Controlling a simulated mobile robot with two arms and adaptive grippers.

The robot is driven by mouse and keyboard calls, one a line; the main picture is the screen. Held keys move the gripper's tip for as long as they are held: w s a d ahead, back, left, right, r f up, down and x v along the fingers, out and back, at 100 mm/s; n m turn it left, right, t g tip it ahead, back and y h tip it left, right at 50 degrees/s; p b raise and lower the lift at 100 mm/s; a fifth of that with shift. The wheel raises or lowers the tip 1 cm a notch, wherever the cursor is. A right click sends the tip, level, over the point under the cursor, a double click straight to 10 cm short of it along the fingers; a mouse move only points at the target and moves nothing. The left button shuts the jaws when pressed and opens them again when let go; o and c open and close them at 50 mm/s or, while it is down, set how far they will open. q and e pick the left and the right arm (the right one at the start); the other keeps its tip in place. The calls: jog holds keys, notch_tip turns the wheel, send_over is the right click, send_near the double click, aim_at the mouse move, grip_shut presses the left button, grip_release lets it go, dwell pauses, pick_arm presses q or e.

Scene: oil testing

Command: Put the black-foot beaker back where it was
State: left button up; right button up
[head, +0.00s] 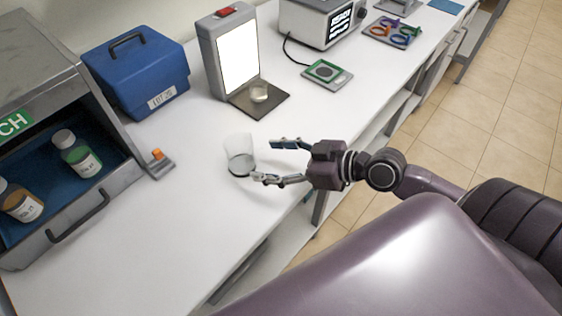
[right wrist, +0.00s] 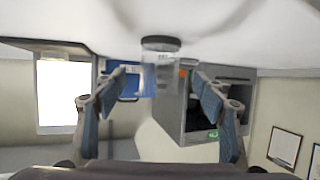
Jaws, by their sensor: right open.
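The black-foot beaker (head: 239,157) is clear glass with a dark base and stands upright on the white bench. My right gripper (head: 265,161) is open, its fingers pointing at the beaker from the right. In the head view one fingertip lies close to the beaker's lower right side and the other is a little farther off. In the right wrist view, which looks upside down, the beaker (right wrist: 160,68) shows between and beyond the open fingers (right wrist: 161,84). Whether a finger touches the glass I cannot tell. My left gripper is not in view.
A blue case (head: 137,72) stands at the back left. A grey cabinet (head: 95,214) with bottles is at left. The bench (head: 165,250) is clear in front of the beaker.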

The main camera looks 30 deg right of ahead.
jog(key=shift+v, duration=0.9)
jog(key=shift+s+d+r+b, duration=0.25)
jog(key=shift+s+d+b, duration=0.1)
jog(key=shift+s, duration=0.1)
